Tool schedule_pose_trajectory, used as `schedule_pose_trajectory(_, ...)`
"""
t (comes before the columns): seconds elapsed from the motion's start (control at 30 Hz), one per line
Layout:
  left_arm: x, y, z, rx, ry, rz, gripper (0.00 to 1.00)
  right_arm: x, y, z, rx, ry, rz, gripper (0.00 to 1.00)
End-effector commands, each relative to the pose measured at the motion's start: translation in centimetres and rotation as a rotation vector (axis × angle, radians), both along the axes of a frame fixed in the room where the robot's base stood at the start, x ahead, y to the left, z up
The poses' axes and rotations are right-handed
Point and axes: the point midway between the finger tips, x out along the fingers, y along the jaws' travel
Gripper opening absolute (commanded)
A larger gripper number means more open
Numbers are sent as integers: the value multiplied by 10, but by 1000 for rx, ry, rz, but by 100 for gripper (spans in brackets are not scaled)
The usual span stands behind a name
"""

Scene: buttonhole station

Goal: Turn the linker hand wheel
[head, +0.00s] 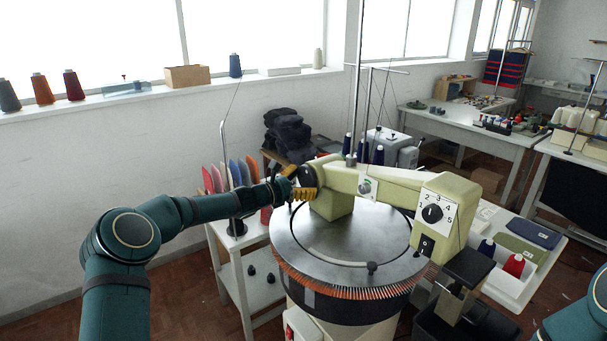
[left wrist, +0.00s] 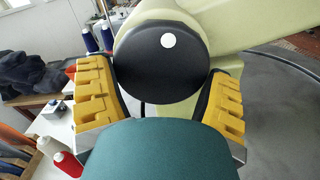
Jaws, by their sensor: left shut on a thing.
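The linker (head: 345,235) is a pale green machine with a round grey dial ringed by copper-coloured points. Its black hand wheel (head: 307,174) sits at the left end of the green arm. In the left wrist view the hand wheel (left wrist: 160,65) fills the middle, with a white dot near its top. My left gripper (head: 295,183) reaches it from the left. Its yellow-padded fingers (left wrist: 160,95) stand on either side of the wheel and are shut on it. My right gripper is out of view; only part of my right arm shows at the lower right corner.
A numbered selector knob (head: 432,213) is on the machine's right head. A white table (head: 240,270) with coloured panels stands behind my left forearm. A tray (head: 510,285) with cones is at the right. Thread cones line the window sill (head: 150,92).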

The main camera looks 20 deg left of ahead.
Motion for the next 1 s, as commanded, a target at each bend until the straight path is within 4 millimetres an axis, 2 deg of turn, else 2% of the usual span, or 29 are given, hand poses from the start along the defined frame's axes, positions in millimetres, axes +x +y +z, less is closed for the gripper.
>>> schedule_pose_trajectory(0.1, 0, -1, 5, -72, 52, 0, 45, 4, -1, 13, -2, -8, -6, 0)
schedule_pose_trajectory(0.4, -1, -2, 3, -191, 144, -1, 45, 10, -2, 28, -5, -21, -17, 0)
schedule_pose_trajectory(1.0, -1, -2, 2, -231, 175, -1, 45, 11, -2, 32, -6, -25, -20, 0)
